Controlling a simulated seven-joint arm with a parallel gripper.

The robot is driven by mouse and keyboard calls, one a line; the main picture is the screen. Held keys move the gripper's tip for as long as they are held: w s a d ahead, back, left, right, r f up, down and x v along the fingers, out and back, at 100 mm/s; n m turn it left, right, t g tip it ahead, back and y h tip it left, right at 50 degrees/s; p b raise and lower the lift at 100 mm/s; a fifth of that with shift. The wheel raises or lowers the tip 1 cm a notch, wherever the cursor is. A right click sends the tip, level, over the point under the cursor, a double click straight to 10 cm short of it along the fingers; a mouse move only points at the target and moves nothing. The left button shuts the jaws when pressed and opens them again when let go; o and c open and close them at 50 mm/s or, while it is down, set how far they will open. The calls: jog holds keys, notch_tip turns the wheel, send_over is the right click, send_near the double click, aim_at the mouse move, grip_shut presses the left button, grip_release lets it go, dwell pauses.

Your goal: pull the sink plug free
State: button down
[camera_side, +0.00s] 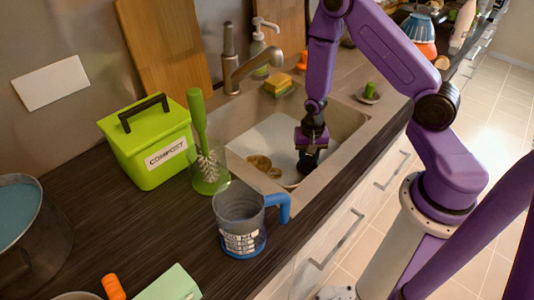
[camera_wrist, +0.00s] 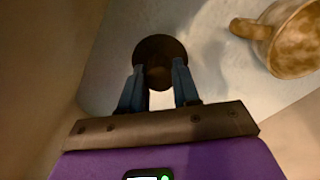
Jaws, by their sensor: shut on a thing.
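My gripper (camera_side: 309,158) reaches down into the sink (camera_side: 348,123), near its front wall. In the wrist view my gripper (camera_wrist: 159,86) has its two blue-grey fingers on either side of a dark round plug (camera_wrist: 160,47), shut on it. In the side view the plug is hidden by or blends with the dark fingers. I cannot tell whether the plug is still seated in a drain or lifted.
A brown mug (camera_wrist: 295,40) lies in the sink close to the plug; it also shows in the side view (camera_side: 258,163). The faucet (camera_side: 258,66) and sponge (camera_side: 278,83) are behind. A brush holder (camera_side: 210,175) and measuring jug (camera_side: 240,222) stand beside the sink.

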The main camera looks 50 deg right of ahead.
jog(key=shift+r, duration=1.25)
